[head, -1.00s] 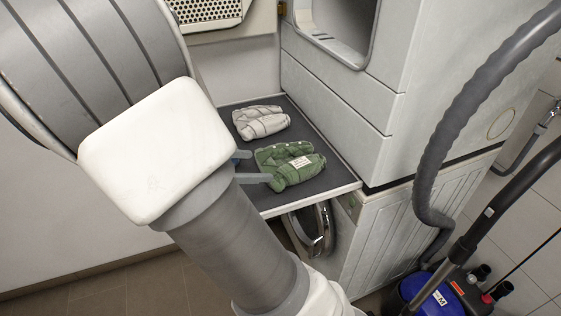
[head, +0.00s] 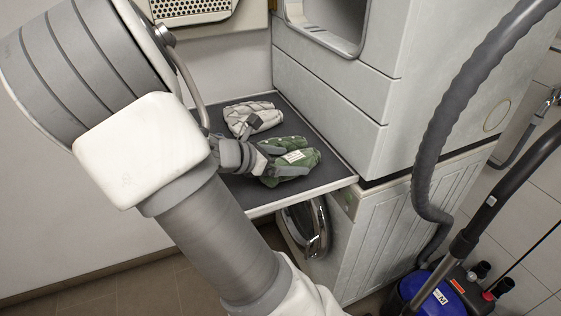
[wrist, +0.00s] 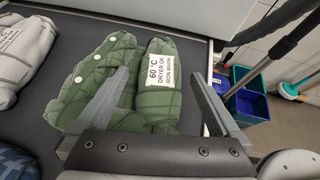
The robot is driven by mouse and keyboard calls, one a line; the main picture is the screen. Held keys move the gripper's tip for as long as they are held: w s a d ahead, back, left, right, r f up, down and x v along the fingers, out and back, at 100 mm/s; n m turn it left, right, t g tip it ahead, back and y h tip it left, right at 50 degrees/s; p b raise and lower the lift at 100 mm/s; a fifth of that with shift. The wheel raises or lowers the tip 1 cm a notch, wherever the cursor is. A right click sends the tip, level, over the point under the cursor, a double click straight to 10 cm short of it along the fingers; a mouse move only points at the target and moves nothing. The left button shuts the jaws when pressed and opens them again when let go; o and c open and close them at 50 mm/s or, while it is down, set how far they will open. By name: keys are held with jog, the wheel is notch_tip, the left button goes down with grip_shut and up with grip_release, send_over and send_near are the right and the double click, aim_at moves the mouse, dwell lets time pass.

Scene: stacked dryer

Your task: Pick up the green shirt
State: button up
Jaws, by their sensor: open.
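The green shirt (head: 292,160) lies folded on the dark pull-out shelf (head: 322,183), with a white label facing up. In the wrist view the green shirt (wrist: 160,108) fills the middle, its label reading 60 °C. My gripper (head: 262,158) is at the shirt's left side in the head view. In the wrist view my gripper (wrist: 152,95) is open, with one finger over the shirt's left part and the other beyond its right edge. The label side lies between the fingers. I cannot tell whether the fingers touch the cloth.
A folded grey-white shirt (head: 250,115) lies behind and to the left on the shelf; it shows in the wrist view (wrist: 22,55). A blue item (wrist: 15,162) shows at the wrist view's lower left. The dryer body (head: 330,90) rises beside the shelf. A vacuum cleaner (head: 435,295) stands right.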

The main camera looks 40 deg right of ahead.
grip_shut()
dwell(0.5)
jog(key=shift+r, duration=0.1)
